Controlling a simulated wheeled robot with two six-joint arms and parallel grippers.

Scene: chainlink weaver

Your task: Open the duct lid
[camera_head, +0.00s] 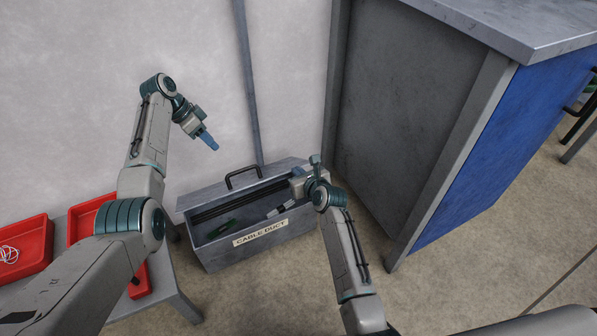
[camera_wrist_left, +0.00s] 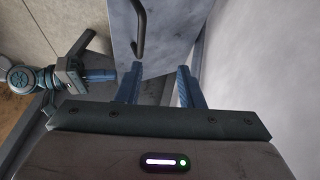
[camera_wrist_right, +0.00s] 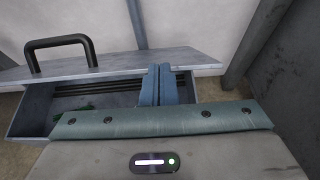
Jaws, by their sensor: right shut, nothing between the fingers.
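The grey metal cable duct box (camera_head: 215,255) stands on the floor against the wall, with a "CABLE DUCT" label on its front. Its lid (camera_head: 285,166) with a black handle (camera_head: 243,177) lies toward the back, leaving the front part of the box open. The lid (camera_wrist_right: 120,66) and handle (camera_wrist_right: 60,43) also show in the right wrist view. My left gripper (camera_head: 208,139) is open and empty, above the lid and near the wall; its fingers (camera_wrist_left: 157,87) are apart. My right gripper (camera_head: 284,207) is over the open box at its right side, and its fingers (camera_wrist_right: 158,84) are together and empty.
Black cables and a green item (camera_head: 222,228) lie inside the box. A low table with red trays (camera_head: 22,249) is at the left. A large grey and blue cabinet (camera_head: 395,110) stands close on the right. A vertical conduit (camera_head: 247,80) runs down the wall behind.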

